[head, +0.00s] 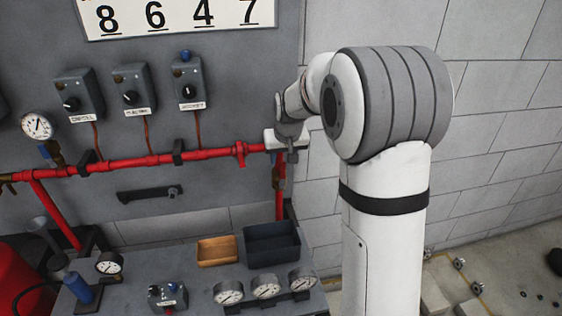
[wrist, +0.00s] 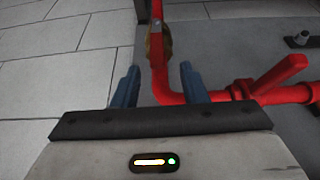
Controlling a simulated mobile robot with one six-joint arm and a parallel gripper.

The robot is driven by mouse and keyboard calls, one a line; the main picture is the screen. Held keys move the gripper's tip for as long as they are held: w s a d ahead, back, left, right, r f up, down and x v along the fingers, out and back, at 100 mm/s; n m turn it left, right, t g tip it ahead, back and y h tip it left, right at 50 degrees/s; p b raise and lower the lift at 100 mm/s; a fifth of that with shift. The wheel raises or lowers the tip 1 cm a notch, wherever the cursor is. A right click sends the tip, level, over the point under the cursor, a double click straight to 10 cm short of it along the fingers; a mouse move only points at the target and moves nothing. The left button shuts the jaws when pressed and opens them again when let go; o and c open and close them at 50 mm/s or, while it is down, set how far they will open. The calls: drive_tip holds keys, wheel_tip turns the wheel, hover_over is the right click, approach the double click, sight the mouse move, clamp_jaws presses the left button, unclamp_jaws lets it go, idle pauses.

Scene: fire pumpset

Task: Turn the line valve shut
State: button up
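In the wrist view, a brass valve body (wrist: 154,44) sits on the red pipe run beyond my fingertips. A red part lies along the pipe above it; I cannot tell whether this is its handle. My gripper (wrist: 156,70) is open, with one blue finger on each side of the red pipe (wrist: 160,80) as seen from the wrist. No contact shows. A red bar (wrist: 282,73) slants from the pipe at the right in the wrist view.
Switch boxes (head: 132,90) and a gauge (head: 37,125) are on the panel above the pipe. A black handle (head: 150,193) is below it. A bench (head: 195,275) carries an orange tray (head: 217,251), a dark bin (head: 272,245) and gauges (head: 265,286). A block wall (head: 500,110) stands right.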

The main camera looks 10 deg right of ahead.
sight(282, 165)
drive_tip(key=shift+p+x, duration=0.55)
drive_tip(key=shift+x, duration=2.55)
drive_tip(key=shift+d, duration=0.1)
drive_tip(key=shift+s, duration=0.1)
clamp_jaws()
